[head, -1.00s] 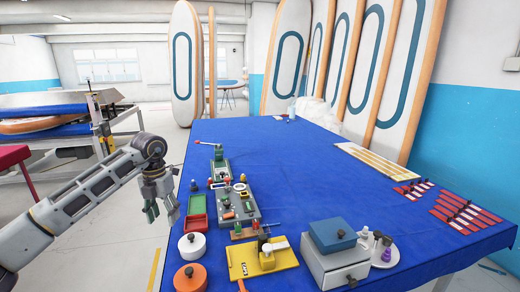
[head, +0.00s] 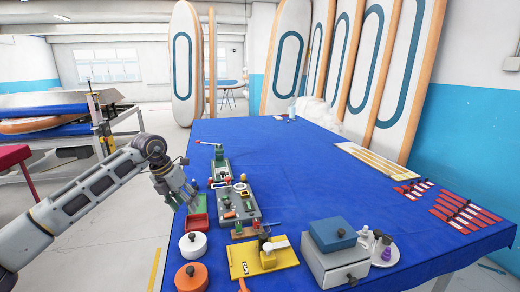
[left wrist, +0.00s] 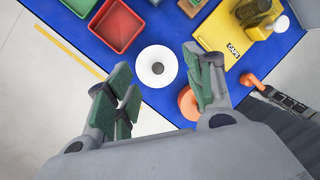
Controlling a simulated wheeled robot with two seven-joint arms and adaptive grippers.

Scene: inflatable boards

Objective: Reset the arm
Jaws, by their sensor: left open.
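My left gripper (head: 180,201) is open and empty. In the head view it hangs over the blue table's left edge, beside the red tray (head: 196,221). In the left wrist view its green-padded fingers (left wrist: 163,92) are spread apart, with the white round pot (left wrist: 156,66) seen between and beyond them. No object touches the pads. My right gripper is not in view.
The blue-covered table (head: 280,165) holds a green tray (head: 197,203), a grey board with parts (head: 240,208), a white pot (head: 192,245), an orange pot (head: 191,278), a yellow plate (head: 243,262) and a grey drawer box (head: 333,262). Its far middle is clear.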

